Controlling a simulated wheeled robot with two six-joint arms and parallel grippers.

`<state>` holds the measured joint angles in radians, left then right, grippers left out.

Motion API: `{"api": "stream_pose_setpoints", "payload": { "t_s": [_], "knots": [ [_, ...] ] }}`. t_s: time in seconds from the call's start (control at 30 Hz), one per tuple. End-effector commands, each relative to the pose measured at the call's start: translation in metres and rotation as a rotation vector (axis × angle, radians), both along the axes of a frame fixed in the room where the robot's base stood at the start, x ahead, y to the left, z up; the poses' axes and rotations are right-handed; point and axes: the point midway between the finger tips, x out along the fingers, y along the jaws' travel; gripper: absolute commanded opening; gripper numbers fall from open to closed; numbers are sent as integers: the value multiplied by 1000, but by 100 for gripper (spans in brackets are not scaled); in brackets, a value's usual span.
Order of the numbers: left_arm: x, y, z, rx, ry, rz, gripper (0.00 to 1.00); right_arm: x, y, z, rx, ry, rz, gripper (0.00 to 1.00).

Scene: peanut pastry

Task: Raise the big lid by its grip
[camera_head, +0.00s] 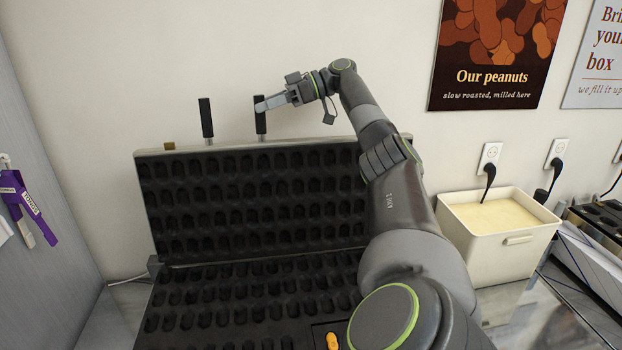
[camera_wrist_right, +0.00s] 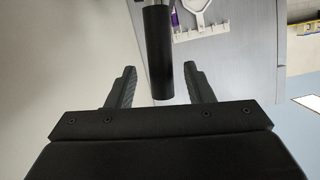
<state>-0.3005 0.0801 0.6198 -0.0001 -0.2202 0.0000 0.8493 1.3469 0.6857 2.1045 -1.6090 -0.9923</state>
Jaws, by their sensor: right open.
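The big lid (camera_head: 300,143) stands open, tilted back, with its dark moulded inner side facing me. Two black upright grips rise from its top edge, a left grip (camera_head: 206,118) and a right grip (camera_head: 261,122). My right gripper (camera_head: 262,105) is at the right grip, its arm reaching over from the right. In the right wrist view, the black grip (camera_wrist_right: 157,50) lies between the open fingers of my right gripper (camera_wrist_right: 157,75), with gaps visible on both sides. My left gripper does not show.
The lower plate (camera_head: 215,315) with rows of moulds lies in front, with an orange piece (camera_head: 331,341) near its front. A cream bin (camera_head: 495,255) of pale meal stands right. The wall is close behind the lid.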

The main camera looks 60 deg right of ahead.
Motion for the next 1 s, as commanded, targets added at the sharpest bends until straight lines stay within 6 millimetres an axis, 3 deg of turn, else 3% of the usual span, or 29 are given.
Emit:
{"api": "stream_pose_setpoints", "payload": {
  "t_s": [1.0],
  "knots": [
    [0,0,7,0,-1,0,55,-56,-54,26,-1,-6,-6,47]
  ]
}}
